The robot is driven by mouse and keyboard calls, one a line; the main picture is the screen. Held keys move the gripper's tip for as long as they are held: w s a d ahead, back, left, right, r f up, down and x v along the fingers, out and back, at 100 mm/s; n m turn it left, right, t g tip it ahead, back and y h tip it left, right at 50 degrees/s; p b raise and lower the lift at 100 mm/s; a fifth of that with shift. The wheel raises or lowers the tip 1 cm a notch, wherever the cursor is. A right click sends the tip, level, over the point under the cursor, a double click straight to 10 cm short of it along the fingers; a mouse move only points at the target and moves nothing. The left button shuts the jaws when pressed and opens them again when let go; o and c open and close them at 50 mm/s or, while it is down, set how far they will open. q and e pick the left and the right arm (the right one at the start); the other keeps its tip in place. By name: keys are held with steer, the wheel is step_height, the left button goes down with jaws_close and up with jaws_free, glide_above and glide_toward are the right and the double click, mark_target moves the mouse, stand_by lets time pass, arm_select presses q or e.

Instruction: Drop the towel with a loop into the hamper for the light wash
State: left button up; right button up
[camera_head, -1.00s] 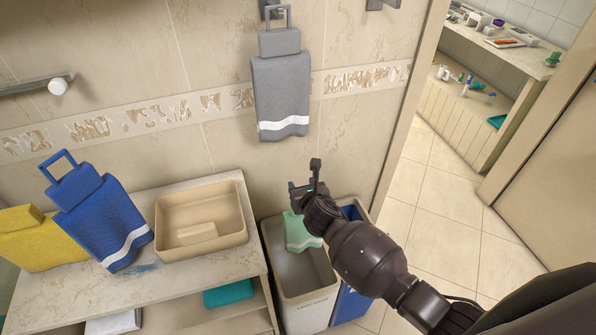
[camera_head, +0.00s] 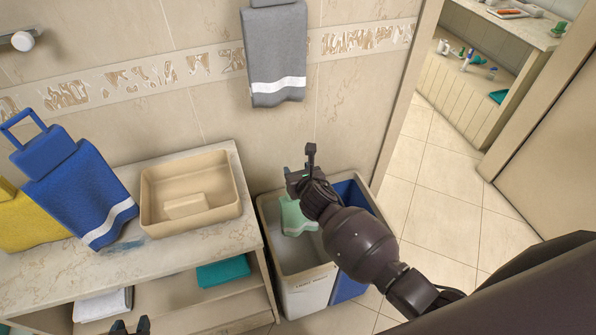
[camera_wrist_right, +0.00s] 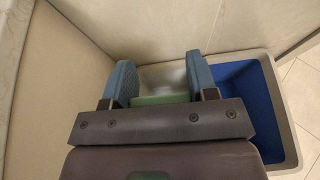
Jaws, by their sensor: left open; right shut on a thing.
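The mint green towel (camera_head: 293,216) hangs from my right gripper (camera_head: 301,172), its lower part at the mouth of the pale light-wash hamper (camera_head: 304,290). Its loop is hidden by the gripper. In the right wrist view a strip of the green towel (camera_wrist_right: 160,99) shows between the fingers of my right gripper (camera_wrist_right: 160,80), above the hamper. A blue towel (camera_head: 80,195) with a blue loop lies on the counter at left. A grey towel (camera_head: 276,55) hangs on the wall. My left gripper (camera_head: 130,326) is at the bottom edge, only its tips showing, apart from the towels.
A blue-lined hamper (camera_head: 352,200) stands right beside the pale one. The counter (camera_head: 200,247) holds a beige basin (camera_head: 190,195) and a yellow towel (camera_head: 28,222). A teal folded cloth (camera_head: 223,271) and white cloth (camera_head: 103,304) lie on the shelf below. Floor is clear at right.

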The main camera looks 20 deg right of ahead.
arm_select(q)
steer(key=shift+f, duration=0.3)
arm_select(e)
steer(key=shift+f, duration=0.25)
steer(key=o, duration=1)
steer(key=shift+c, duration=0.2)
arm_select(q)
steer(key=shift+s+f, duration=0.15)
steer(key=shift+s, duration=0.15)
arm_select(e)
steer(key=o, duration=0.4)
steer(key=shift+c, duration=0.2)
arm_select(q)
steer(key=shift+w+r+p, duration=0.2)
steer(key=shift+r+p, duration=0.25)
steer(key=shift+r, duration=0.2)
steer(key=shift+w+r+p, duration=0.15)
steer(key=shift+r+p, duration=0.25)
steer(key=shift+r, duration=0.2)
arm_select(e)
steer(key=v, duration=1)
steer(key=shift+s, duration=0.4)
steer(key=shift+r, duration=0.15)
